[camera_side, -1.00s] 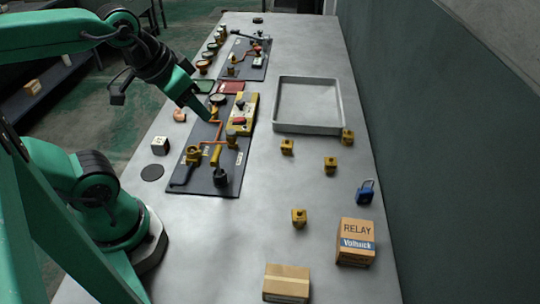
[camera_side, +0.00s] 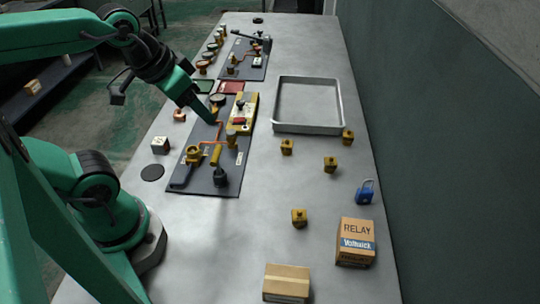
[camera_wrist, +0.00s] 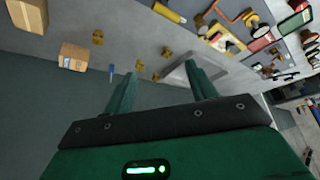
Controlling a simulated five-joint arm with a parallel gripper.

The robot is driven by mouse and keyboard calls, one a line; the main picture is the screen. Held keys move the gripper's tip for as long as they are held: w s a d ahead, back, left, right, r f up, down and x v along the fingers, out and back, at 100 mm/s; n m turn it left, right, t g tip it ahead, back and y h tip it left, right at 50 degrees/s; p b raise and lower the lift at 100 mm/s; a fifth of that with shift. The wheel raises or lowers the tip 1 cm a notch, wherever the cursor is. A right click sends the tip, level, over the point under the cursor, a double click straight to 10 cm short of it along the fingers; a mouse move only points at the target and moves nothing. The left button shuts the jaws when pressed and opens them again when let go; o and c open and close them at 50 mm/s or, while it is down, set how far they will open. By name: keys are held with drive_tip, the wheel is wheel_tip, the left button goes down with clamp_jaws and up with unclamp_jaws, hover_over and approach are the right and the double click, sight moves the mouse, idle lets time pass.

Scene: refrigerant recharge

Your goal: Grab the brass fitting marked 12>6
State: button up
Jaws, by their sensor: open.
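Several small brass fittings lie on the grey table in the side view: one near the middle (camera_side: 287,147), one to its right (camera_side: 331,165), one at the tray's corner (camera_side: 348,136) and one nearer the front (camera_side: 299,218). Their markings are too small to read, so I cannot tell which is 12>6. Brass fittings also show in the wrist view, one apart (camera_wrist: 97,37) and others grouped (camera_wrist: 167,52). My gripper (camera_wrist: 160,72) is open and empty. In the side view its end (camera_side: 212,121) is over the dark board, left of the fittings and apart from them.
A dark board (camera_side: 228,182) with pipes and valves lies under my gripper. An empty metal tray (camera_side: 308,130) stands at the back right. A RELAY box (camera_side: 356,243), a plain carton (camera_side: 286,283) and a blue padlock (camera_side: 365,192) are at the front right. A wall borders the right.

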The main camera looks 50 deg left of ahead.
drive_tip(key=shift+w, duration=0.1)
drive_tip(key=m+g, duration=0.5)
drive_tip(key=m, duration=0.3)
hover_over(330, 158)
drive_tip(key=f, duration=1.5)
drive_tip(key=shift+s+a+f, duration=0.1)
drive_tip(key=shift+s+f, duration=0.05)
drive_tip(key=shift+s, duration=0.05)
drive_tip(key=shift+w+f+g, duration=0.2)
drive_tip(key=shift+f+g, duration=0.1)
drive_tip(key=shift+f, duration=1.5)
